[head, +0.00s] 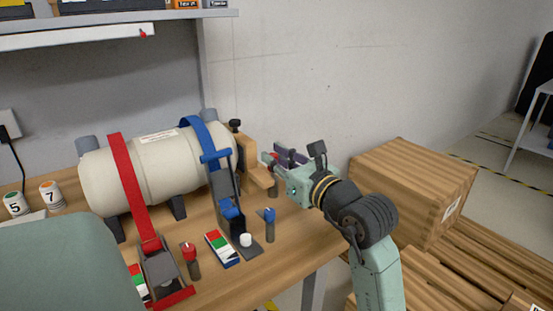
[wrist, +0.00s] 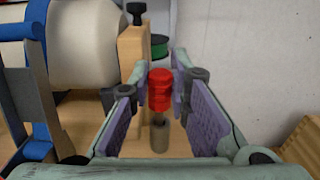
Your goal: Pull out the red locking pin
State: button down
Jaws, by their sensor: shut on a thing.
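My gripper (wrist: 160,85) is shut on the red locking pin (wrist: 160,90), with one purple-padded finger on each side of its ribbed red head. A thin dark shaft shows under the head, above a grey cylinder (wrist: 160,138). I cannot tell how far the shaft sits in the cylinder. In the head view my gripper (head: 279,160) is beside the wooden bracket (head: 257,168) at the tank's right end. Only a small red piece shows at its fingertips there; the fingers hide most of the pin.
A cream tank (head: 160,172) lies under a red strap (head: 128,180) and a blue strap (head: 213,160). A red-topped post (head: 190,258) and a blue-topped post (head: 269,222) stand in front. Wooden crates (head: 415,185) are at the right. A wall rises behind.

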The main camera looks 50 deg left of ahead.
jog(key=shift+r+p, duration=1.4)
jog(key=shift+r, duration=0.4)
